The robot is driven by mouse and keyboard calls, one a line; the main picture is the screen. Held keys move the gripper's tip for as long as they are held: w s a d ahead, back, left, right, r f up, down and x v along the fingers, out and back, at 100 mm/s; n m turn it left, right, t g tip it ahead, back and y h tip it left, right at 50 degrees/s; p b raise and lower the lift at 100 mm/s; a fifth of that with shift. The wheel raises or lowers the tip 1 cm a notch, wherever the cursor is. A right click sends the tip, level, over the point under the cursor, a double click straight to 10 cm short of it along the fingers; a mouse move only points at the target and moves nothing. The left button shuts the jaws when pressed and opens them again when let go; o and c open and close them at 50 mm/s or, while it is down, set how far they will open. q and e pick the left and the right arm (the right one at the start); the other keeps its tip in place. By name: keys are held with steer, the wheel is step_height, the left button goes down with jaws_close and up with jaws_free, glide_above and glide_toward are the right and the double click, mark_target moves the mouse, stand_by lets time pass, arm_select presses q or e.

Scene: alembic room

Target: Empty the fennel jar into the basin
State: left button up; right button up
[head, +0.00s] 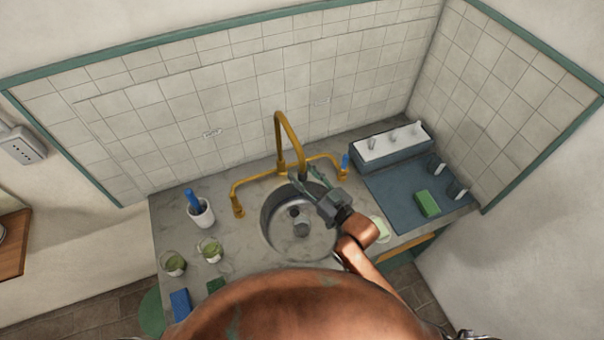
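The round metal basin (272,232) is sunk into the grey counter, with a dark drain and a small grey shape at its bottom. My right gripper (308,178) is above the basin's back right rim, close to the tap spout. Its fingers look spread, with nothing visible between them. Two glass jars with green contents, a left one (173,264) and a right one (209,250), stand upright on the counter left of the basin. A pale green item (380,229) sits right of the basin, partly hidden by my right arm. I cannot tell which is the fennel jar. My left gripper is not in view.
A brass tap (281,135) arches over the basin. A white cup with a blue-handled brush (201,214) stands at left. A blue mat (388,192) at right holds a green block (427,203) and small glasses. A blue block (180,303) lies at front left.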

jaws_close()
stand_by(0.4)
